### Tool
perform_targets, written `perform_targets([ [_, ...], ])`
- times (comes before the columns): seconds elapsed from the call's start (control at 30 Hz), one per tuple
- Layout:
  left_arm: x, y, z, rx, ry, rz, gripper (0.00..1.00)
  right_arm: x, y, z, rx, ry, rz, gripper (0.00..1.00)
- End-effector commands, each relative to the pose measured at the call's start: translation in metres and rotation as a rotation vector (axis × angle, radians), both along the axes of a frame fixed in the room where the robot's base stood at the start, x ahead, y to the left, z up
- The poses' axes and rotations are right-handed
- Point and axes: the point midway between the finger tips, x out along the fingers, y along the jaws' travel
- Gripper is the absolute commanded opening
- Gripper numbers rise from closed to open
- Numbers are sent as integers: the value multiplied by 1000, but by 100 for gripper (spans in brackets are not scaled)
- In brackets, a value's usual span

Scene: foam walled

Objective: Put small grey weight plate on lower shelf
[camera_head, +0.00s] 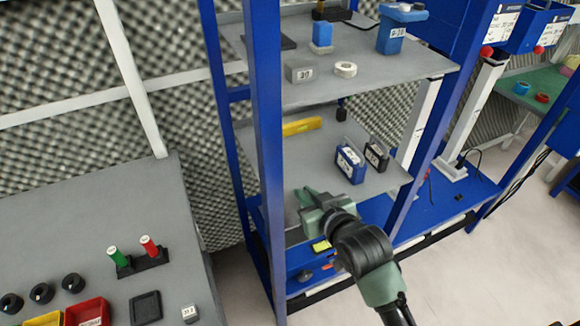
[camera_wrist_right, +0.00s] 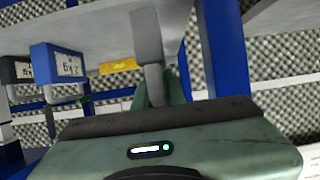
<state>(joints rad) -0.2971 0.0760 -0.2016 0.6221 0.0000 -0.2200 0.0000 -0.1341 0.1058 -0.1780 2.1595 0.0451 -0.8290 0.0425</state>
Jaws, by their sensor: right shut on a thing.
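My right gripper (camera_head: 308,200) is at the front left edge of the lower shelf (camera_head: 262,158) in the head view. In the right wrist view, its fingers (camera_wrist_right: 158,85) are shut on a grey block-like piece, which I take to be the small grey weight plate (camera_wrist_right: 147,35). It stands up from between the fingers and overlaps the shelf in that view. I cannot tell whether it touches the shelf. In the head view the gripper mostly hides it. My left gripper is in neither view.
The lower shelf carries a yellow bar (camera_head: 302,126), a blue labelled box (camera_head: 350,161) and a black one (camera_head: 376,153). Its front left part is clear. A blue post (camera_head: 266,120) rises close to my gripper's left. The upper shelf (camera_head: 385,70) hangs above.

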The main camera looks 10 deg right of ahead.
Motion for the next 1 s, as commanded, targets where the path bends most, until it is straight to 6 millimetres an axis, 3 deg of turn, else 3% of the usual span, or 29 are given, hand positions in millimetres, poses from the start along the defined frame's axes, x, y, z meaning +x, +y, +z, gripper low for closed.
perform_targets([
  [0.3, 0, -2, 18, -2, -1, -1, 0, 83, 16, 6, 1, -6, -1, 0],
  [0.5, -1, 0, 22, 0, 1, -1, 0, 117, 23, 4, 1, -5, -1, 0],
  [0.67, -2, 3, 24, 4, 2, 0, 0, 124, 24, 0, 1, -3, -1, 0],
  [0.9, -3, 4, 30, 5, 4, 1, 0, 123, 24, -30, 0, -2, -1, 0],
  [1.0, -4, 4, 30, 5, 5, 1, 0, 124, 24, -33, 1, -5, -1, 0],
])
